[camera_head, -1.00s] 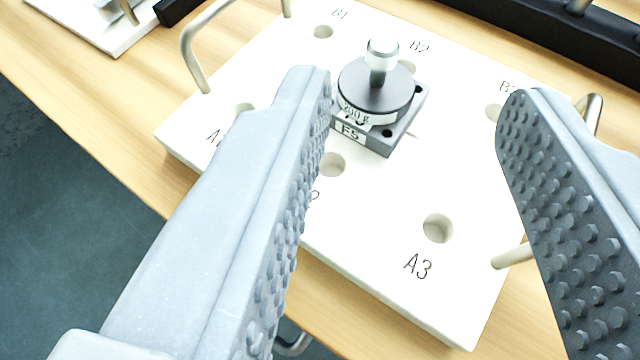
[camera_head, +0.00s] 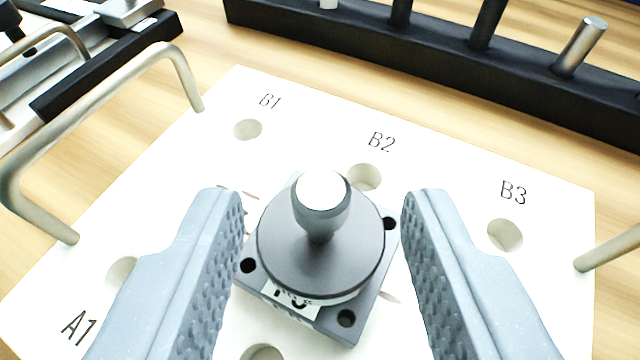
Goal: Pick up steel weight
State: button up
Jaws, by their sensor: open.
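The steel weight (camera_head: 321,250) is a dark grey disc with a pale-topped knob. It sits upright on a square grey block (camera_head: 376,290) with corner holes and a partly hidden label. The block rests on a white board (camera_head: 300,125) with holes marked A1, B1, B2 and B3. My gripper (camera_head: 322,198) is open, one finger on the left and one on the right of the weight. The fingers show no clear contact with it. The front part of the board is cut off or hidden by the fingers.
A bent metal handle (camera_head: 95,95) rises at the board's left, and another (camera_head: 610,246) shows at the right. A black rail (camera_head: 440,45) with upright pegs stands behind the board. Black and metal equipment (camera_head: 90,65) lies at the far left. Wooden table shows between them.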

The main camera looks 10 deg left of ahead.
aim_at(320, 221)
jog(key=shift+x, duration=2.55)
grip_shut()
